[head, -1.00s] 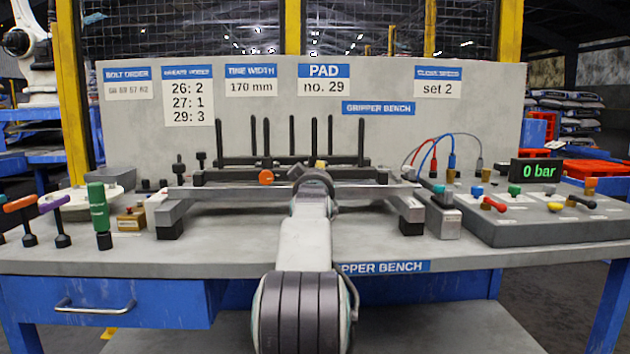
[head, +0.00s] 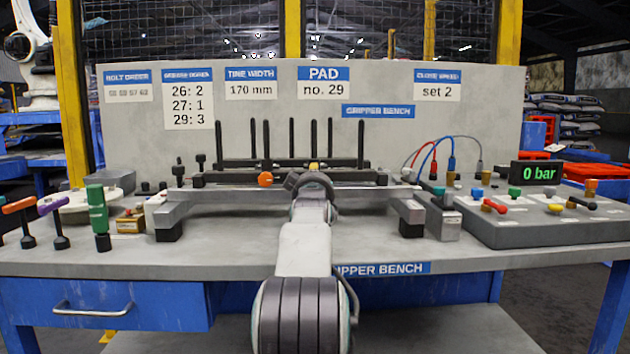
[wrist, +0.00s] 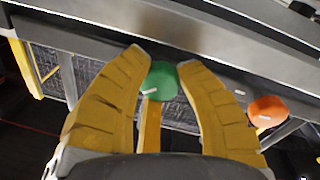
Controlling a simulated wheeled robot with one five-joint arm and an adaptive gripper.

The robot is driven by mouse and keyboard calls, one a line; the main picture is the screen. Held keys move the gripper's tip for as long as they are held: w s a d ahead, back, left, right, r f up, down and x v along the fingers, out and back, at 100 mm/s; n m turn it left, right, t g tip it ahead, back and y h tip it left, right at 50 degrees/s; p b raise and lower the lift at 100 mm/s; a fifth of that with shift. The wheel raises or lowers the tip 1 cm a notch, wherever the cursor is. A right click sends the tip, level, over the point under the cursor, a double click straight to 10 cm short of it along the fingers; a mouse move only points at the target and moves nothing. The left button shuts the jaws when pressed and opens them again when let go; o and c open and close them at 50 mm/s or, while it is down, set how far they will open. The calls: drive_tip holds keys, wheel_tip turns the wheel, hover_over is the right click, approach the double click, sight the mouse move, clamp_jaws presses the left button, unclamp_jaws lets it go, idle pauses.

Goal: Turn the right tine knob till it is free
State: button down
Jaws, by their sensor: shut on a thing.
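The green tine knob (wrist: 161,80) sits between the two yellow fingertips of my gripper (wrist: 165,66) in the wrist view. My gripper is shut on it, with a fingertip against each side. A small white mark shows on the knob's face. In the head view my gripper (head: 313,168) is at the middle of the tine frame, and my own wrist hides the green knob. The orange tine knob (head: 265,179) is left of my gripper there. It appears on the right in the wrist view (wrist: 267,111), apart from the fingers.
Several upright black tines (head: 330,142) stand behind the grey beam (head: 240,193). A green-handled tool (head: 98,215) and T-handled tools stand at the left. A valve panel (head: 540,228) and a display reading 0 bar (head: 535,173) are at the right. The bench front (head: 200,260) is clear.

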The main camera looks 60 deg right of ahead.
drive_tip(key=shift+r, duration=0.2)
drive_tip(key=c, duration=0.8)
unclamp_jaws()
drive_tip(key=shift+f, duration=0.15)
drive_tip(key=shift+a, duration=0.1)
drive_tip(key=shift+v, duration=5.9)
drive_tip(key=shift+c, duration=0.2)
